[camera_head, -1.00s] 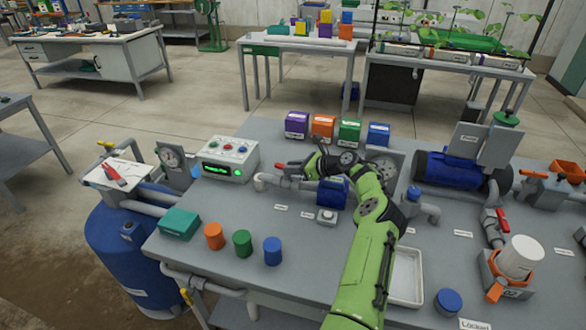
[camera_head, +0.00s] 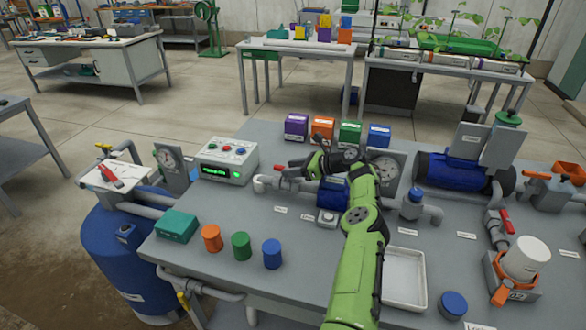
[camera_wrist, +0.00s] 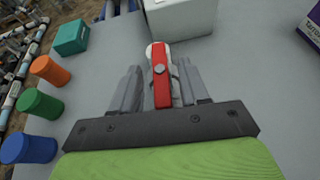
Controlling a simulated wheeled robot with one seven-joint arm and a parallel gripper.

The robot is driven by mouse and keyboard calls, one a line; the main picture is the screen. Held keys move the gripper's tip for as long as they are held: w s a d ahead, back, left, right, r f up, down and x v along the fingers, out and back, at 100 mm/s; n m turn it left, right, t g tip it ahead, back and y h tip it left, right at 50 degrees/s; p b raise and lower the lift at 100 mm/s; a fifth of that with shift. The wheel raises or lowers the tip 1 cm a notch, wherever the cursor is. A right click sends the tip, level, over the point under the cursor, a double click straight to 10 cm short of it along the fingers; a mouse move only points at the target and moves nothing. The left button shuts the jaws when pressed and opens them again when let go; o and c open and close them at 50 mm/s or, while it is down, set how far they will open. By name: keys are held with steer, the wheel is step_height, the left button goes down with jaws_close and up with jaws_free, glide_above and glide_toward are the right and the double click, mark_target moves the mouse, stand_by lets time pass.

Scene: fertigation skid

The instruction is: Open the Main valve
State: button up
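A valve with a red lever handle (camera_wrist: 162,78) on a pale pipe fitting shows in the wrist view, between the two fingers of my gripper (camera_wrist: 160,85). The fingers stand apart on either side of the lever, with a narrow gap visible, so the gripper looks open. In the head view my gripper (camera_head: 288,172) is low over the middle of the grey bench, at the short pipe (camera_head: 260,184) in front of the control box. It hides most of that valve there. The small label (camera_head: 280,209) nearby is too small to read, so I cannot confirm it says Main.
A control box (camera_head: 228,161) with a green display stands left of my gripper. Colored boxes (camera_head: 296,126) stand behind it, and orange, green and blue cylinders (camera_head: 241,245) in front left. A gauge (camera_head: 385,170) and blue pump (camera_head: 450,172) are to the right, with another red-handled valve (camera_head: 507,221).

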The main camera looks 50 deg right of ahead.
steer(key=shift+r, duration=0.1)
step_height(320, 180, up, 10)
steer(key=p, duration=0.2)
steer(key=shift+p, duration=0.35)
